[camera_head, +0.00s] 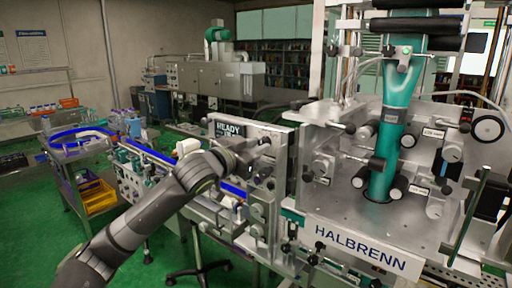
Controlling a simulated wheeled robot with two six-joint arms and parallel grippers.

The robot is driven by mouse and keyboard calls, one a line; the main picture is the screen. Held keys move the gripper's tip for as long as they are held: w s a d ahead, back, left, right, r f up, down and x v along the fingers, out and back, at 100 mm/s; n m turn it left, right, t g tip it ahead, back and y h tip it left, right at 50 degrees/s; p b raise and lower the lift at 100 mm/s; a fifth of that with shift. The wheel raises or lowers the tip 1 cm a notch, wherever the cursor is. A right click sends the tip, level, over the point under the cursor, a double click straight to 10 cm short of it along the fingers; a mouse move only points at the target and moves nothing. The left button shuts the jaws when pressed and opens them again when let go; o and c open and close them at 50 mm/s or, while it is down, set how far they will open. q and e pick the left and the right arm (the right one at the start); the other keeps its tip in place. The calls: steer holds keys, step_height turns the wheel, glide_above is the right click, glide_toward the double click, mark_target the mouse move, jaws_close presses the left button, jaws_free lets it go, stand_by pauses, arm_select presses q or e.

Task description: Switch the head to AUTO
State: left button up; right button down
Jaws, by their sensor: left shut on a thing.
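The sleeve applicator head is the metal machine with the HALBRENN plate (360,249) at the right, with a teal sleeve film running down its middle. To its left is a grey control panel (283,150) with a dark display (229,130) reading READY in its first line. My left arm comes in from the lower left and its gripper (257,150) is at this panel's face. The left gripper is shut on what looks like a small dark selector knob, mostly hidden by the gripper and wrist. The AUTO marking cannot be read. My right gripper is not in view.
Several black knobs and rollers stick out of the applicator's front plate at the right. A conveyor with a blue rail (148,151) runs behind my left arm. A cart with a yellow bin (99,198) stands at the left. Green floor (38,225) is free at the lower left.

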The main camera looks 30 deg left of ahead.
arm_select(q)
jaws_close()
steer(key=shift+m, duration=0.4)
steer(key=shift+m+p, duration=1.55)
steer(key=shift+m, duration=2.55)
steer(key=o, duration=0.8)
jaws_free()
